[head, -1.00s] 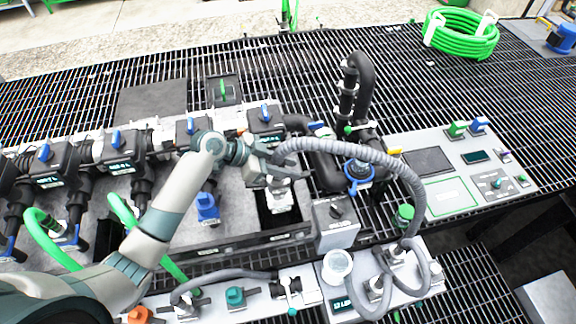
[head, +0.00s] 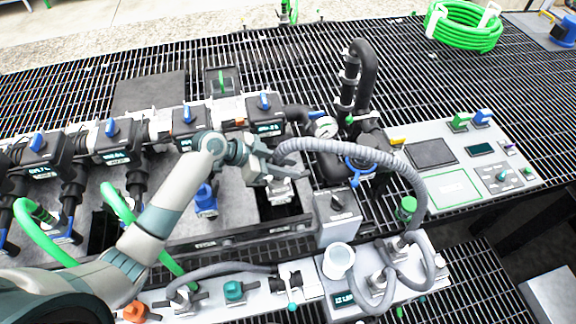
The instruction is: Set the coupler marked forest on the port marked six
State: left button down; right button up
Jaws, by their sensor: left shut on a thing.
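My left gripper (head: 268,174) is shut on the end of a ribbed grey hose (head: 345,150), over the rightmost bay of the manifold. A pale coupler end (head: 280,191) shows just below the fingers, above or at the dark opening (head: 275,210) of that bay. I cannot tell whether it touches the port, which it and the gripper largely hide. The marks forest and six cannot be read. The hose arches right and down to the near panel (head: 310,290). My right gripper is not in view.
A blue-capped port (head: 206,202) is left of the gripper. A grey switch box (head: 336,217) and black pipes with a gauge (head: 325,127) stand close on the right.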

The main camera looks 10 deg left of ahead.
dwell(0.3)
pick_arm(q)
jog(key=c, duration=1.3)
grip_release()
jog(key=shift+c, duration=0.2)
jog(key=shift+a, duration=0.1)
jog(key=p+v, duration=0.6)
jog(key=v, duration=1.1)
jog(key=shift+r, duration=0.2)
